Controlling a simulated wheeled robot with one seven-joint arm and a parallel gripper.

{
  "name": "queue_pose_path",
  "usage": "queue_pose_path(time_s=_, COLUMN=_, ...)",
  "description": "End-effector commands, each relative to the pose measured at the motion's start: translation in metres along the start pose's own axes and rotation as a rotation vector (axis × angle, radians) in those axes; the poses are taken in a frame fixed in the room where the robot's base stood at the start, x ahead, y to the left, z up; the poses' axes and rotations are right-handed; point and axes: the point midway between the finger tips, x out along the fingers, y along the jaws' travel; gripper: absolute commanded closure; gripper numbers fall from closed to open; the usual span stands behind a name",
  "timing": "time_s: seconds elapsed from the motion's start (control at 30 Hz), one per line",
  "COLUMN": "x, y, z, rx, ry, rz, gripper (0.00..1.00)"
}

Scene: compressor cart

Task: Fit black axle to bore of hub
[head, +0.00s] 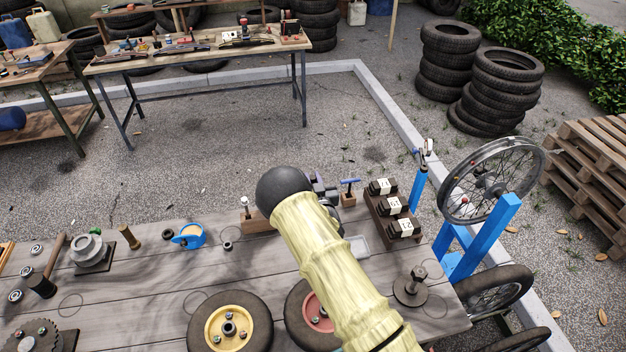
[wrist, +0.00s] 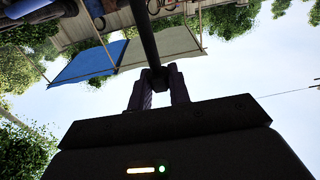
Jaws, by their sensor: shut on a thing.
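My gripper (wrist: 158,88) is shut on a black axle (wrist: 145,38), a straight dark rod that runs away from the fingers up to the top edge of the wrist view. In the head view my arm hides most of the gripper, and I cannot make out the axle there. A grey flanged, hub-like part (head: 91,252) stands on a dark plate at the left of the bench, apart from my gripper. A yellow wheel (head: 212,325) and a red wheel (head: 297,305) at the front also have centre hubs. I cannot tell which hub is the task's.
A spoked wheel (head: 490,180) in a blue stand rises at the right. Open ground lies behind.

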Motion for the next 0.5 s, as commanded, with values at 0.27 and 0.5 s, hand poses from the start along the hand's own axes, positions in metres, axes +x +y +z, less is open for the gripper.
queue_pose_path(time_s=0.27, x=0.0002, y=0.0001, z=0.0062, rx=0.000, ry=0.001, rz=0.000, gripper=1.00)
queue_pose_path(time_s=0.5, x=0.0002, y=0.0001, z=0.0110, rx=0.000, ry=0.001, rz=0.000, gripper=1.00)
